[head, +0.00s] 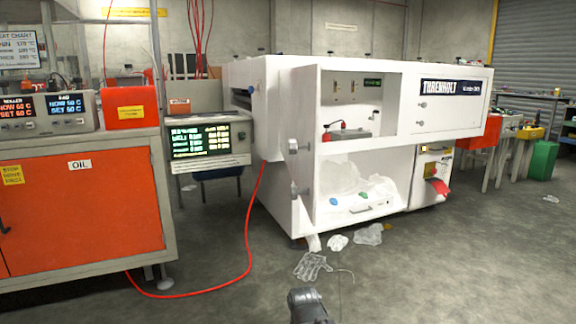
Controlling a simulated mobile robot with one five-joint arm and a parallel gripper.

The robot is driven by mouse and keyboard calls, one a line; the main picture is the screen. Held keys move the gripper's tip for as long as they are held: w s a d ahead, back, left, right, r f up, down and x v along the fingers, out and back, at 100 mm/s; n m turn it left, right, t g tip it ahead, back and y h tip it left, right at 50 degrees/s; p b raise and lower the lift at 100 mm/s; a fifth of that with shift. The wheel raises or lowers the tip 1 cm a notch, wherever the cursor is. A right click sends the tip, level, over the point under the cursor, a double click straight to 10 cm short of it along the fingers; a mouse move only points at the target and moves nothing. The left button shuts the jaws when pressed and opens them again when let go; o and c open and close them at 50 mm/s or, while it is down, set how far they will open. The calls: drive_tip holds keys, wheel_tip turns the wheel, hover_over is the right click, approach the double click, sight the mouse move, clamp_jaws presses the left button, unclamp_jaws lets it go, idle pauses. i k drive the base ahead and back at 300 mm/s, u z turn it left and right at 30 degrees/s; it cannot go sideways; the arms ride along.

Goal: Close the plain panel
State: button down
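A white machine (445,112) stands in the middle, its front partly open. A plain white panel (303,105) appears to stand swung out at the left of the upper opening, with a grey knob (293,146) on its outer side. Below it, another white panel (305,212) with a knob (294,189) stands beside the lower opening; I cannot tell whether the two are separate. The labelled panel (465,100) at the upper right lies flush. My gripper (308,305) shows only as a dark grey part at the bottom edge, well short of the machine; its fingers are unclear.
Clear film pieces (312,266) lie on the floor before the machine. A red hose (250,245) crosses the floor at left, near an orange cabinet (85,205). A display unit (208,138) stands left of the machine. The floor at right front is clear.

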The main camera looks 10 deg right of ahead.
sight(300, 86)
drive_tip(key=u, duration=2.35)
drive_tip(key=i, duration=0.9)
drive_tip(key=z, duration=0.35)
